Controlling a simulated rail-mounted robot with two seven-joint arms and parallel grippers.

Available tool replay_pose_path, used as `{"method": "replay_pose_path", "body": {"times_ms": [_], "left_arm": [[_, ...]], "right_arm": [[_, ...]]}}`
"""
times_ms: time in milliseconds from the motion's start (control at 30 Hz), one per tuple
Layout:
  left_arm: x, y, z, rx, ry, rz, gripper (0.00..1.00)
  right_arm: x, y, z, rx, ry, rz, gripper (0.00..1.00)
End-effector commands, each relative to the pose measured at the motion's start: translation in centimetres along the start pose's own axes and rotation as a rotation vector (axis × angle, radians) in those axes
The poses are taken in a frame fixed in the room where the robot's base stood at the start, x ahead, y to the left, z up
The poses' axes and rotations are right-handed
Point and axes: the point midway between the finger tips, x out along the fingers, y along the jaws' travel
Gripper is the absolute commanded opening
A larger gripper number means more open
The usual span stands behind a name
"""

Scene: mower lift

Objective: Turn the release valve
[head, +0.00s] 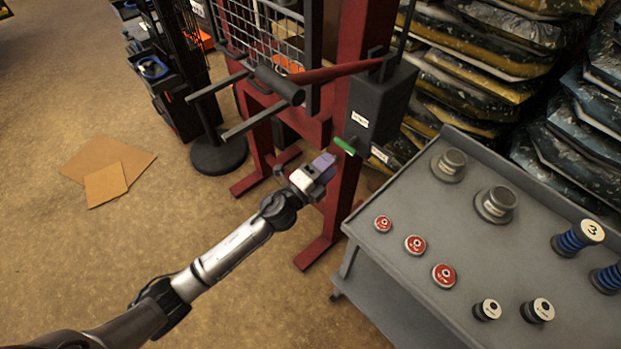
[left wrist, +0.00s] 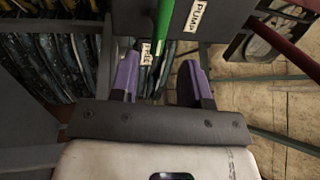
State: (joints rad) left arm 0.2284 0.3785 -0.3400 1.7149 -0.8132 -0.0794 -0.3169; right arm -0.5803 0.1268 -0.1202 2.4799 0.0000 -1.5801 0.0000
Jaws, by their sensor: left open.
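The release valve's green handle (head: 345,146) sticks out from the lower front of the dark grey pump box (head: 384,98) on the red lift frame. In the left wrist view the green handle (left wrist: 164,22) hangs down near a small white label, under the box marked PUMP. My left gripper (head: 326,164) is just below and left of the handle in the head view. In the left wrist view its purple fingers (left wrist: 159,74) are spread apart, with the handle ahead and roughly between their tips; contact cannot be told. My right gripper is not in view.
A grey cart (head: 420,182) stands right of the lift, carrying red discs, grey weights and blue-banded pieces. A red pump lever (head: 335,71) extends left from the box. Stacked bags (head: 470,60) are behind. Cardboard (head: 108,170) lies on the open floor at left.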

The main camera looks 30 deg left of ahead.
Motion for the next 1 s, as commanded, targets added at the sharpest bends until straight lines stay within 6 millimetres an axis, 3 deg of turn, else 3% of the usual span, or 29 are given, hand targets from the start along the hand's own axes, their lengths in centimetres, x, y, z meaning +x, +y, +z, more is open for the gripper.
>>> {"method": "replay_pose_path", "body": {"times_ms": [200, 400, 1000], "left_arm": [[-3.6, -0.1, 0.0, -0.001, 0.000, 0.000, 0.43], [-5.5, -0.1, 0.0, 0.000, 0.000, -0.001, 0.43], [-6.2, -0.1, 0.0, 0.001, 0.000, -0.002, 0.43]], "right_arm": [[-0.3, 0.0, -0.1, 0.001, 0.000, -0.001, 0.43], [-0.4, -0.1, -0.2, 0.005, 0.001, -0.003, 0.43], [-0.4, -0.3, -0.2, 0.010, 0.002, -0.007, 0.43]]}}
